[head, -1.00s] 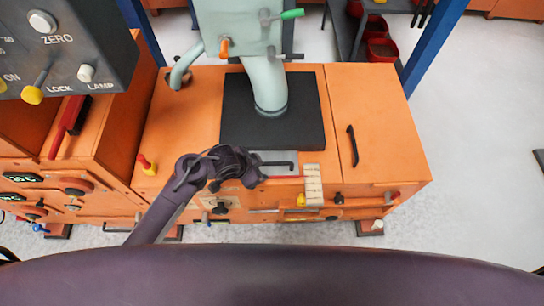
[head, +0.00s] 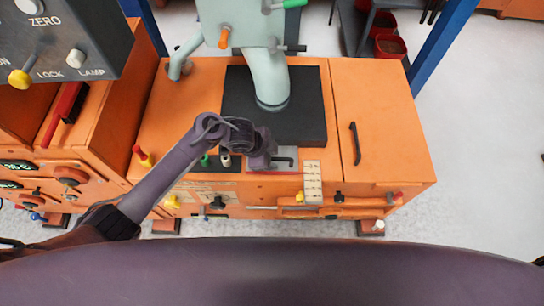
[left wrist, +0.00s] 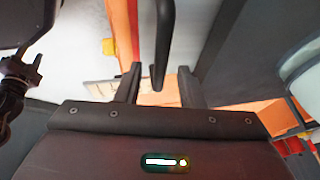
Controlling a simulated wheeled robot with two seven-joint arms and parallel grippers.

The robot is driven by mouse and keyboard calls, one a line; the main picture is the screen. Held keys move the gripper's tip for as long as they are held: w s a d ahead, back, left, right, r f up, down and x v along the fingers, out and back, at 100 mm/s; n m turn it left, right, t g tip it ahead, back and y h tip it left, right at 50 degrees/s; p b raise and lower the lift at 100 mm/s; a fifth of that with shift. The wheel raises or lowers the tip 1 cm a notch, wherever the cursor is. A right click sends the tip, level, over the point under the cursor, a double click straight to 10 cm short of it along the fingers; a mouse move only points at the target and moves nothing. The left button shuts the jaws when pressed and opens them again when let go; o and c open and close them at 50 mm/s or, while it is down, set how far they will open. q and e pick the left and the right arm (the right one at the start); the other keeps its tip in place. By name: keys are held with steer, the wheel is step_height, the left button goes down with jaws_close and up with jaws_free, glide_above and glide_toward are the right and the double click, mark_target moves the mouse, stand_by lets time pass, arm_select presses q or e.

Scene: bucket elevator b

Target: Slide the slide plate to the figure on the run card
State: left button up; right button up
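The slide plate (head: 287,153) is a light grey plate at the front edge of the black block, with a dark bar handle (head: 285,161). My left gripper (head: 268,162) is at the left end of this handle and hides part of the plate. In the left wrist view the fingers (left wrist: 159,88) are apart, with the dark handle (left wrist: 163,40) reaching between them; I cannot tell if either finger touches it. A cream scale strip (head: 313,182) with marks stands just right of the plate. I cannot make out a run card figure. My right gripper is not in view.
A pale green spout (head: 268,80) comes down onto the black block (head: 240,110) behind the plate. Green and white knobs (head: 225,159) lie left of the gripper. A black handle (head: 354,143) is on the orange cabinet top (head: 380,110) at right. A grey control panel (head: 70,35) fills the upper left.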

arm_select(q)
steer(key=shift+d+f, duration=0.1)
steer(key=shift+f, duration=0.1)
jaws_close()
steer(key=shift+s+r+p, duration=0.15)
steer(key=shift+s+p, duration=0.8)
steer(key=shift+s, duration=0.3)
jaws_free()
